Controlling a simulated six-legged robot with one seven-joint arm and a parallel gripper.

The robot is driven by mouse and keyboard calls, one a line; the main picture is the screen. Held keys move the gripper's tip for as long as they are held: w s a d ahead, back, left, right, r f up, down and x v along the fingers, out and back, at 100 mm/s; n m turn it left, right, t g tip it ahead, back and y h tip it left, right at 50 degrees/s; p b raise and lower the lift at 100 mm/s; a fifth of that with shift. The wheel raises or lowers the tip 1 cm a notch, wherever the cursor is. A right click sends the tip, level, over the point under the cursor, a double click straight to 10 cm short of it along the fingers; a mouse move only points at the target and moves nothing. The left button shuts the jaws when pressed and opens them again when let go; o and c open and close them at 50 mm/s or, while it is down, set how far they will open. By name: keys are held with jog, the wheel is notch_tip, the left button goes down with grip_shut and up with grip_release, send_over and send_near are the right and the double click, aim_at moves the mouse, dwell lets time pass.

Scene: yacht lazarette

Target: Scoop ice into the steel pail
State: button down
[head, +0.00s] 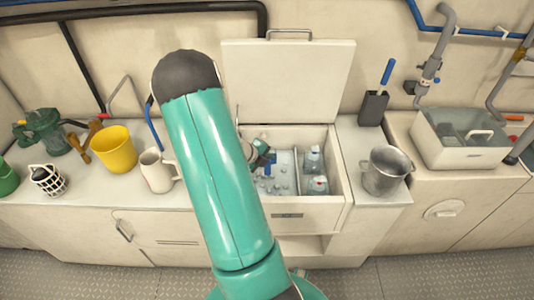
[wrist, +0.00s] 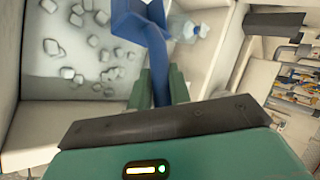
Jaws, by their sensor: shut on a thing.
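My gripper (head: 261,154) is down inside the open ice chest (head: 340,185) in the head view, partly hidden by my arm. In the wrist view my gripper (wrist: 160,88) is shut on the handle of a blue scoop (wrist: 140,22). The scoop's blue also shows in the head view (head: 270,168). Loose ice cubes (wrist: 75,48) lie scattered on the chest floor beside the scoop. Whether the scoop holds ice cannot be told. The steel pail (head: 385,172) stands upright on the counter right of the chest; its inside looks empty.
Clear bottles (head: 315,165) stand in the chest's right part. The raised lid (head: 290,80) stands behind. A dark holder with a blue-handled tool (head: 374,106) is behind the pail. A white bin (head: 462,140) is right; a yellow bucket (head: 114,150) and white jug (head: 156,172) are left.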

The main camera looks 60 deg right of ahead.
notch_tip(320, 180, down, 10)
notch_tip(320, 180, up, 26)
dwell(2.0)
